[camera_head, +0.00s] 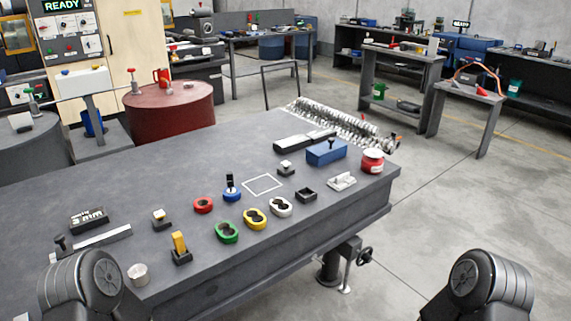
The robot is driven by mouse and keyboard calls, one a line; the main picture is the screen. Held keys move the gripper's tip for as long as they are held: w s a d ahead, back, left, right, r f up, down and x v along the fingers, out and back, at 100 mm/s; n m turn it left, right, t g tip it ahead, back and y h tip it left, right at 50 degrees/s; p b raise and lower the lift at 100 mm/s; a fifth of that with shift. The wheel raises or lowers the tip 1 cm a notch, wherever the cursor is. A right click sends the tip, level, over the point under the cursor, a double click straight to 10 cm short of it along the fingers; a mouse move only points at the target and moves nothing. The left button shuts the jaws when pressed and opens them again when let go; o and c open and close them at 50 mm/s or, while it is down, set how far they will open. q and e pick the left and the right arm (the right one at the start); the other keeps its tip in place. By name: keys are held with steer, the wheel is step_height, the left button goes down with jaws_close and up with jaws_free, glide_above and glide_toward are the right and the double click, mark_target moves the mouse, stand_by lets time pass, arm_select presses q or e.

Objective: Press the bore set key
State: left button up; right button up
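No key with a readable "bore set" label shows. On the dark workbench (110,190), a black display box (88,220) at the left shows what looks like "2 mm". Below it lies a long grey bar with a dark upright piece (100,237). To its right are a small dark block with a yellow and white top (160,218) and a black base with an upright yellow lever (180,246). A similar small pale-topped block (286,168) sits farther right. I cannot tell which is the key. Dark rounded links of my arms show at both lower corners; neither gripper is in view.
Red (203,205), green (227,232), yellow (255,219) and white (280,206) ring pieces lie midbench near a white outlined square (263,184). A metal cup (138,273) stands front left. A blue box (326,151) and red-white jar (372,161) stand right.

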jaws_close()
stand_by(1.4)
